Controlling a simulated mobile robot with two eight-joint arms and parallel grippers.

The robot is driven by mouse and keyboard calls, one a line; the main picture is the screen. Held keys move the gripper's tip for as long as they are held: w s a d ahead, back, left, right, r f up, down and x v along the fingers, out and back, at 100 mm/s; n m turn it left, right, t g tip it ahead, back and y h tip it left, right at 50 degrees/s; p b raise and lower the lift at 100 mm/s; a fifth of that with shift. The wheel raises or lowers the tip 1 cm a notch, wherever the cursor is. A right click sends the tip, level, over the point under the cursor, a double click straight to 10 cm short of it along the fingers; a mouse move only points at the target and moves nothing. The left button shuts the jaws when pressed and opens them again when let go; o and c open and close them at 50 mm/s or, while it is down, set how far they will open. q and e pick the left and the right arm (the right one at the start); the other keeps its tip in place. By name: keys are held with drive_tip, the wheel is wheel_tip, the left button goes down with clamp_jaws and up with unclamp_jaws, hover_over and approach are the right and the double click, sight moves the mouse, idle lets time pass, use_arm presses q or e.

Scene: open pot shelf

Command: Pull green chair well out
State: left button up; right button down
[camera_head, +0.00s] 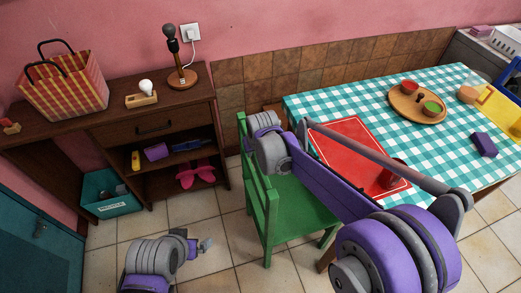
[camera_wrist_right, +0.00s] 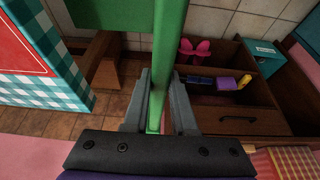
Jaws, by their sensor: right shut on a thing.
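The green chair (camera_head: 292,208) stands at the left end of the table (camera_head: 340,104), its seat partly under my right arm in the head view. In the right wrist view its green back post (camera_wrist_right: 170,45) runs between the two grey fingers of my right gripper (camera_wrist_right: 160,85), which are shut on it. In the head view this gripper is at the top of the chair back, its fingers mostly hidden by my wrist. My left gripper (camera_head: 204,245) is low over the floor at the left of the chair, apart from it; its finger opening is unclear.
A dark wooden shelf unit (camera_head: 120,132) stands left against the wall, with a teal bin (camera_head: 108,200) beside it. Tiled floor (camera_head: 215,272) is free between the shelf and chair. The table carries a red mat (camera_head: 345,140) and a wooden tray (camera_head: 417,116).

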drive_tip(key=s+a, duration=0.3)
drive_tip(key=a, duration=0.7)
drive_tip(key=s+a, duration=0.4)
drive_tip(key=a, duration=0.7)
drive_tip(key=shift+a, duration=0.2)
drive_tip(key=c, duration=1.1)
unclamp_jaws()
drive_tip(key=shift+a, duration=0.1)
drive_tip(key=o, duration=0.4)
drive_tip(key=shift+a, duration=0.1)
drive_tip(key=shift+r, duration=0.1)
drive_tip(key=v, duration=1)
drive_tip(key=shift+s+r+p, duration=0.2)
drive_tip(key=shift+r+p, duration=0.1)
drive_tip(key=shift+p, duration=0.05)
